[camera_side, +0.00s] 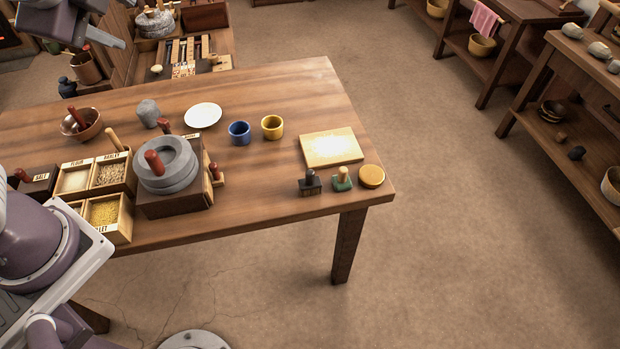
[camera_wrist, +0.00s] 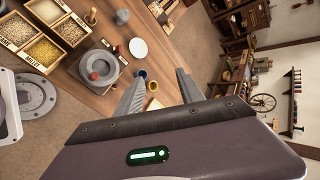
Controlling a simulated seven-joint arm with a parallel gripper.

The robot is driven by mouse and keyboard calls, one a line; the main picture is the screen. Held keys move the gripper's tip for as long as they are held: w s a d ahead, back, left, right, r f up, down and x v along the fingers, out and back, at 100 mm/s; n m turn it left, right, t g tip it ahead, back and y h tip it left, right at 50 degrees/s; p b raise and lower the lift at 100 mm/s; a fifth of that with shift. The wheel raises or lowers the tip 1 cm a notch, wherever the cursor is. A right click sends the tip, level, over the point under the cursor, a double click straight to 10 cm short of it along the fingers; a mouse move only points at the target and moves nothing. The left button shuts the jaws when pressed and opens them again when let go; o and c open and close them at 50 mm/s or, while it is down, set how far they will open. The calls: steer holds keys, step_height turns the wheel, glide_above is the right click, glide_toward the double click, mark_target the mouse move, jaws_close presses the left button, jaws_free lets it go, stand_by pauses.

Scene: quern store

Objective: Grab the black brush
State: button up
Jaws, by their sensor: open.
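The black brush (camera_side: 310,183) stands upright near the front right of the wooden table in the side view. I cannot make out the black brush in the wrist view. My gripper (camera_wrist: 161,75) is open and empty in the wrist view, with its two grey fingers apart. In the side view, part of my arm shows at the top left, high above the table and well away from the black brush.
A pale board (camera_side: 331,148) lies behind the brushes, and a round yellow lid (camera_side: 372,176) sits at their right. Blue (camera_side: 239,132) and yellow (camera_side: 272,127) cups stand farther back. A stone quern (camera_side: 165,165) and grain boxes (camera_side: 108,174) fill the left. Bare tabletop lies left of the black brush.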

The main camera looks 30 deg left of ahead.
steer(key=w+d+m+t, duration=0.4)
steer(key=w+d+m, duration=0.35)
steer(key=m, duration=0.25)
steer(key=m+t+h, duration=0.3)
steer(key=m+h, duration=0.2)
steer(key=m, duration=0.7)
glide_above(312, 185)
steer(key=s, duration=0.4)
steer(key=f, duration=0.2)
steer(key=shift+n, duration=0.3)
steer(key=f, duration=2.4)
steer(key=a+f, duration=0.1)
steer(key=f, duration=1.1)
steer(key=shift+w+a+f, duration=0.1)
steer(key=shift+w+f, duration=0.25)
steer(key=shift+f, duration=0.05)
steer(key=x, duration=0.6)
steer(key=shift+w+f, duration=0.15)
steer(key=shift+f, duration=0.05)
steer(key=shift+w+f, duration=0.15)
steer(key=shift+w, duration=0.25)
steer(key=shift+d, duration=0.25)
jaws_close()
